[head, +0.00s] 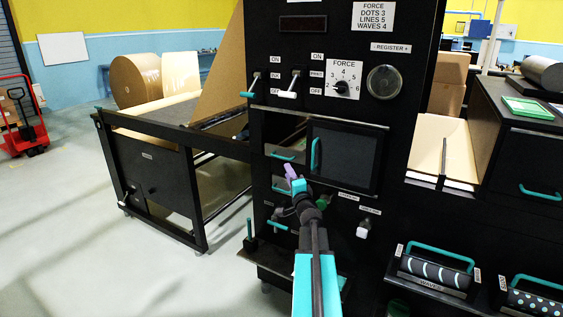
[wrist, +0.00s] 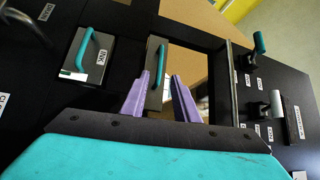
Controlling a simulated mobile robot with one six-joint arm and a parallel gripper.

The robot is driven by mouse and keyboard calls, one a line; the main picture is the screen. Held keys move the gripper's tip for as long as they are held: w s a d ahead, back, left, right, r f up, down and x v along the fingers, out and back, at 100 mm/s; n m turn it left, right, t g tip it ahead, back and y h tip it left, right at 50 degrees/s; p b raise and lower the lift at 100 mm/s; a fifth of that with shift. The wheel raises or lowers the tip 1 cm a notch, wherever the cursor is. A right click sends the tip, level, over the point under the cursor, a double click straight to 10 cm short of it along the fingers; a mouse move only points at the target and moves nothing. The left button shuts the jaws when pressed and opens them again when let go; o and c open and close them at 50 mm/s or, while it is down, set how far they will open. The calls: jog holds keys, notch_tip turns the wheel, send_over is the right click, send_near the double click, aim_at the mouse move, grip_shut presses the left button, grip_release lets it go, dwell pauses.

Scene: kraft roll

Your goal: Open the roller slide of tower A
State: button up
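Tower A is not marked by a label I can read; the black tower (head: 345,105) stands in front of me. A small dark panel with a teal handle (head: 282,157), likely the roller slide, is on its left front below an opening. In the wrist view its handle (wrist: 157,66) appears between my fingertips; contact is unclear. My gripper (head: 290,173) has purple fingers, spread apart in the wrist view (wrist: 160,76), and holds nothing visible. A second panel with a teal handle (wrist: 81,50), marked INK, is beside it. The slide's label is not readable.
A dark window door (head: 344,156) with a vertical teal handle is close right of my gripper. Two levers (head: 250,87) (head: 290,87) and a force dial (head: 342,87) are above. A green knob (head: 324,201) is below. A WAVES roller (head: 434,272) lies lower right.

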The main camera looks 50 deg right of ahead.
aim_at(282, 158)
jog(key=shift+p+x, duration=1.3)
jog(key=shift+x, duration=3.3)
grip_shut()
